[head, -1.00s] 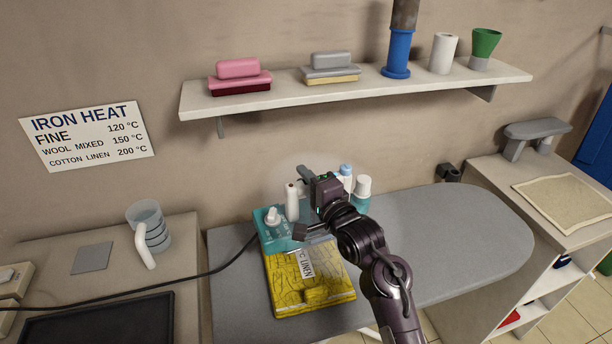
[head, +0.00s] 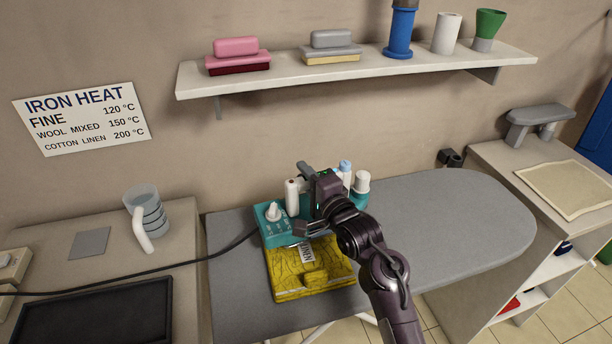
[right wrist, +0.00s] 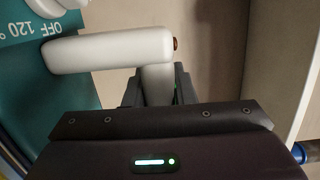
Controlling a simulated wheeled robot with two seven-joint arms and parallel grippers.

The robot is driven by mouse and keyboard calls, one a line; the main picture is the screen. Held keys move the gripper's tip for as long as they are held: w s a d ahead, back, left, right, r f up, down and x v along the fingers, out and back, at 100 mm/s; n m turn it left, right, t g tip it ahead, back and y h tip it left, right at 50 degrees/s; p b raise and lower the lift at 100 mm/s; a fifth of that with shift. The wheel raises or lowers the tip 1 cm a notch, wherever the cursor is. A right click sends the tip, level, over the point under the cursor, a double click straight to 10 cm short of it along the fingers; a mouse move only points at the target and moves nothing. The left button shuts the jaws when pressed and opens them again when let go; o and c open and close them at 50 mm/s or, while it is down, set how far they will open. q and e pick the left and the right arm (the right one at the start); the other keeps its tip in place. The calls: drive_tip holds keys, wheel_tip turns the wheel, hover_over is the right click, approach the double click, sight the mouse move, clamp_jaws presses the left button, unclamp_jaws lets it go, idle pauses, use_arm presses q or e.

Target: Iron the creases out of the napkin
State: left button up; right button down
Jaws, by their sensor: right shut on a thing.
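The yellow napkin (head: 300,275) lies on the grey ironing board, with dark crease lines and a raised fold near its front edge. A white label reading LINEN (head: 307,253) lies on it, partly covered. The teal iron (head: 280,233), with temperature markings and a white knob, is at the napkin's far edge; whether it rests on the cloth I cannot tell. My right gripper (head: 311,218) is shut on the iron's white handle (right wrist: 110,52). The wrist view also shows the teal body (right wrist: 30,70) with OFF 120° on it. My gripper hides the iron's middle. My left gripper is out of view.
The ironing board (head: 450,220) is clear on the right. A black cord (head: 180,278) runs left from the iron. A mug (head: 146,215) stands on the left counter, and a beige cloth (head: 565,188) lies on the right one. A wall shelf (head: 380,68) is above.

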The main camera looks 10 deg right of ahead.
drive_tip(key=shift+f, duration=0.35)
idle(0.3)
